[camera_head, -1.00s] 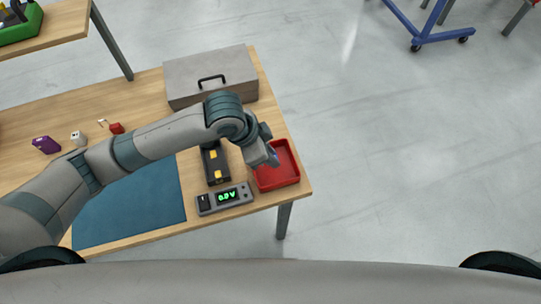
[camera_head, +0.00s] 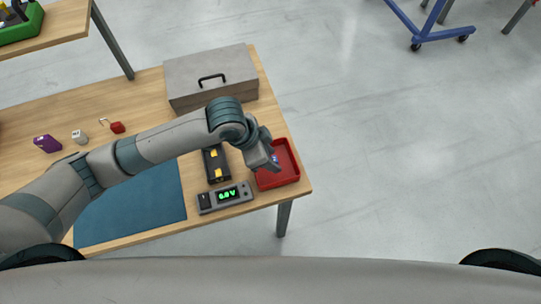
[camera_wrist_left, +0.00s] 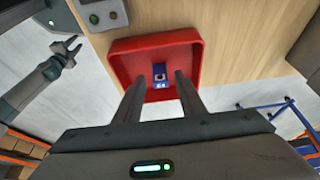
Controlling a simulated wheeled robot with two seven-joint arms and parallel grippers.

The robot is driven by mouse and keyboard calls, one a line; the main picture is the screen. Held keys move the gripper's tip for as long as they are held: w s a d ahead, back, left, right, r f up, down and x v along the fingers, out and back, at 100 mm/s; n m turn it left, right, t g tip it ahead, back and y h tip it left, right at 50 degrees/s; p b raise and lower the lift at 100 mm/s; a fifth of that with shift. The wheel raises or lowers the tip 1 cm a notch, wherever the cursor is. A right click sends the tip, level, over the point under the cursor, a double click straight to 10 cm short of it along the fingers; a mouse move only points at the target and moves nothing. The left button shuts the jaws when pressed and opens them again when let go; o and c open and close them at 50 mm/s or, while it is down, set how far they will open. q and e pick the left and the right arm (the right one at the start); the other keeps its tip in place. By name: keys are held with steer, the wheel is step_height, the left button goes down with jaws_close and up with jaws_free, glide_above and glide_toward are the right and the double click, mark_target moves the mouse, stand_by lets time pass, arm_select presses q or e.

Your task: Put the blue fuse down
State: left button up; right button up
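The blue fuse (camera_wrist_left: 160,75) lies in the red tray (camera_wrist_left: 193,54), on its floor, in the left wrist view. In the head view the fuse (camera_head: 275,159) shows as a small blue spot beside my gripper, in the tray (camera_head: 281,183) at the table's right edge. My left gripper (camera_wrist_left: 161,78) is open, with its fingers on either side of the fuse and a gap to each. It also shows in the head view (camera_head: 273,166), over the tray. My right gripper (camera_wrist_left: 74,46) shows at the left of the left wrist view, its fingers apart and empty.
Left of the tray are a meter (camera_head: 225,197) with a green display and a black holder (camera_head: 215,164) with yellow parts. A grey toolbox (camera_head: 211,78) stands behind. A blue mat (camera_head: 130,207), a red padlock (camera_head: 117,127) and a purple item (camera_head: 47,144) lie further left.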

arm_select(q)
steer(key=b+v, duration=0.1)
steer(key=v, duration=1.1)
steer(key=shift+s, duration=0.1)
stand_by(0.4)
